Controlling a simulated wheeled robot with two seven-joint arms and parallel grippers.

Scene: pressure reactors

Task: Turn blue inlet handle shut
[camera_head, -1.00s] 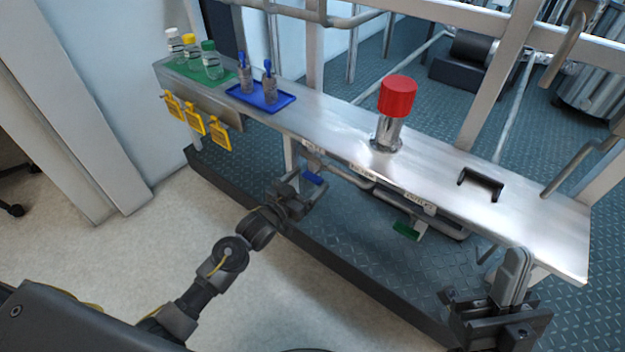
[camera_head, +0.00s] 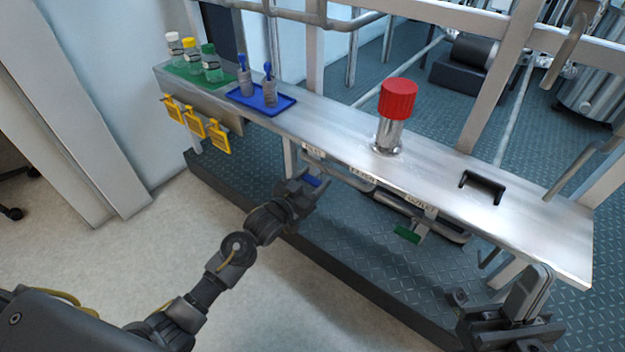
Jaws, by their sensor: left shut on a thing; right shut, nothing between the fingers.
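The blue inlet handle (camera_head: 312,181) is under the front edge of the steel bench, below the left one of several labels. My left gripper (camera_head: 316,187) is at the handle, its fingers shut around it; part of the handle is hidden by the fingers. The handle's exact angle is hard to tell at this size. My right gripper (camera_head: 535,290) is at the lower right, shut and empty, pointing up near the bench's right end.
A green handle (camera_head: 407,234) hangs under the bench (camera_head: 330,125) to the right. On top stand a red-capped cylinder (camera_head: 398,100), a black bracket (camera_head: 482,185), a blue tray (camera_head: 262,106) and several bottles. Yellow tags (camera_head: 195,124) hang at the left front.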

